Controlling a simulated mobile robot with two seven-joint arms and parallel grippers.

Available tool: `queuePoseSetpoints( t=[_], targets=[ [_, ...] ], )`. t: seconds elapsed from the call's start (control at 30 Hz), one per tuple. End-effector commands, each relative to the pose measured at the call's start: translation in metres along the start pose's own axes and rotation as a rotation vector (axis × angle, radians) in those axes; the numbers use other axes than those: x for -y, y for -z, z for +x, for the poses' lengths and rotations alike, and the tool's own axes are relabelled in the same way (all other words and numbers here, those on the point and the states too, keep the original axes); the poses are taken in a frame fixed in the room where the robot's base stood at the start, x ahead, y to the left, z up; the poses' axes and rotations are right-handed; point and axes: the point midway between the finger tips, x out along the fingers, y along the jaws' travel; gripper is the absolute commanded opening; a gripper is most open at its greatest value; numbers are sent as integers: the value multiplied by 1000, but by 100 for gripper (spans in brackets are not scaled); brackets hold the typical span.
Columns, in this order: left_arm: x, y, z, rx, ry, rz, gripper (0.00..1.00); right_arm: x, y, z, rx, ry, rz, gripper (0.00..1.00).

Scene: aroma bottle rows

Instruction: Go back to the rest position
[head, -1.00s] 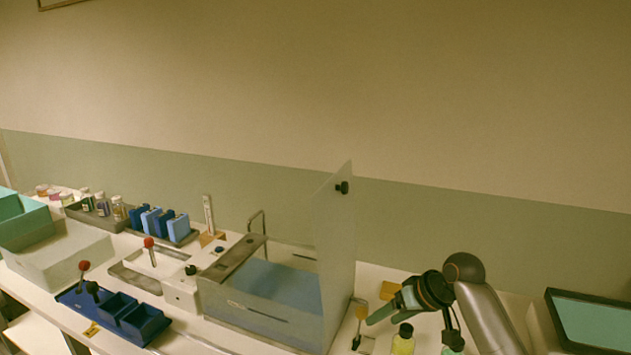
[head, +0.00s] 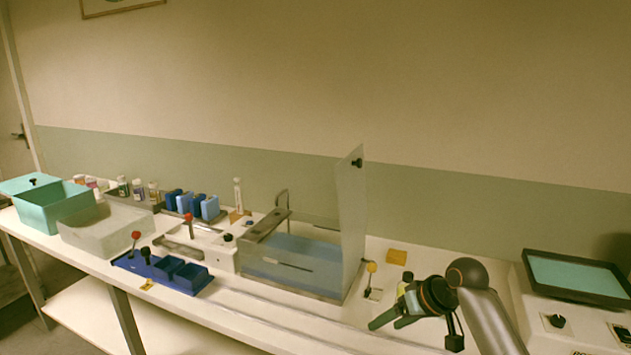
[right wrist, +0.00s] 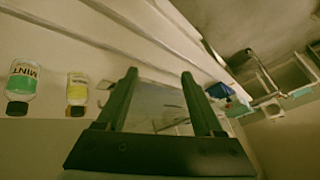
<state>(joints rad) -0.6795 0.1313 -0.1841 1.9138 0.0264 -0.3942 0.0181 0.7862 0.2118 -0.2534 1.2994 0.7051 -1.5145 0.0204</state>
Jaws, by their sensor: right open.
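My right gripper (head: 392,322) is at the right of the bench in the head view, its arm coming in from the lower right. Its two green fingers are apart, with nothing between them; they also show in the right wrist view (right wrist: 157,95). A yellow-labelled bottle (right wrist: 77,90) and a green-labelled bottle marked MINT (right wrist: 22,82) show left of the fingers in the right wrist view, apart from them. In the head view a yellow-green bottle (head: 407,277) shows just behind the gripper, partly hidden. My left gripper is in neither view.
A clear upright panel (head: 350,225) stands left of my right gripper, beside a blue-floored basin (head: 300,252). A device with a teal top (head: 580,277) is at right. A blue tray (head: 165,270), a teal box (head: 52,208) and several small bottles (head: 138,190) are farther left.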

Motion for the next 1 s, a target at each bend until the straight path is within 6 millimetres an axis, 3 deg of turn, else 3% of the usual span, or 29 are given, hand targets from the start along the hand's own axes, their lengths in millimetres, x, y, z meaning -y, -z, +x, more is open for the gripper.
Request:
queuePoseSetpoints(
  t=[0.07,0.27,0.47,0.6,0.8,1.0],
  targets=[
    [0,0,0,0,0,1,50,-2,-6,6,2,-2,4,69],
    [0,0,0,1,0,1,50,-14,-57,52,-39,-43,25,69],
    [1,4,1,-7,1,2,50,-24,-126,93,-90,-96,39,69],
    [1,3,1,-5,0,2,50,-26,-187,112,-137,-140,39,69],
    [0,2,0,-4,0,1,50,-20,-273,118,-204,-201,20,69],
    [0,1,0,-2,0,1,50,-4,-348,99,-266,-252,-14,69]
  ],
)
